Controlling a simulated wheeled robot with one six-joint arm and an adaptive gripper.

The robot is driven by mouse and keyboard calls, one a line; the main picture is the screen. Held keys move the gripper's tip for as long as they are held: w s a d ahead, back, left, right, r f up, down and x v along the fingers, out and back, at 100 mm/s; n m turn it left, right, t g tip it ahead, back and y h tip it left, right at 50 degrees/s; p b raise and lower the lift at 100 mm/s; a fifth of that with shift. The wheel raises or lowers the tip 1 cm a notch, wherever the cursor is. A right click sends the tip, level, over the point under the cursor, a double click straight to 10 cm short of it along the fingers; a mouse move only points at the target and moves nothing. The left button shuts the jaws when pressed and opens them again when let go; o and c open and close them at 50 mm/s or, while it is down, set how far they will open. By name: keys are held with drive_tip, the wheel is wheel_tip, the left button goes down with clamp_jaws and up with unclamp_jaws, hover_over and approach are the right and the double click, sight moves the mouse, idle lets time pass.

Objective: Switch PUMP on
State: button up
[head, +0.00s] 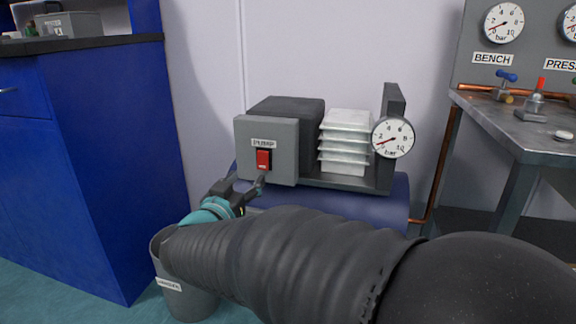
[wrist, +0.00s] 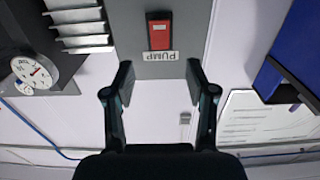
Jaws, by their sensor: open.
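The PUMP switch (head: 263,160) is a red rocker on the front of a grey box (head: 283,135), under a white PUMP label (head: 264,143). In the wrist view the red switch (wrist: 160,31) shows upside down, beyond and between my fingertips. My gripper (head: 245,184) is open and empty, just below and to the left of the switch in the head view. In the wrist view both fingers of my gripper (wrist: 159,80) are spread apart, with a gap between them and the switch. I cannot tell the rocker's position.
A white finned block (head: 345,140) and a round bar gauge (head: 393,137) stand right of the box, above a blue tank (head: 385,205). A blue cabinet (head: 85,170) is at left, a grey bin (head: 185,298) below my gripper, a metal bench (head: 515,130) at right.

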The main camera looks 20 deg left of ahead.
sight(262, 160)
drive_tip(key=w, duration=0.6)
drive_tip(key=w+a, duration=0.1)
drive_tip(key=w, duration=0.2)
drive_tip(key=shift+b, duration=0.35)
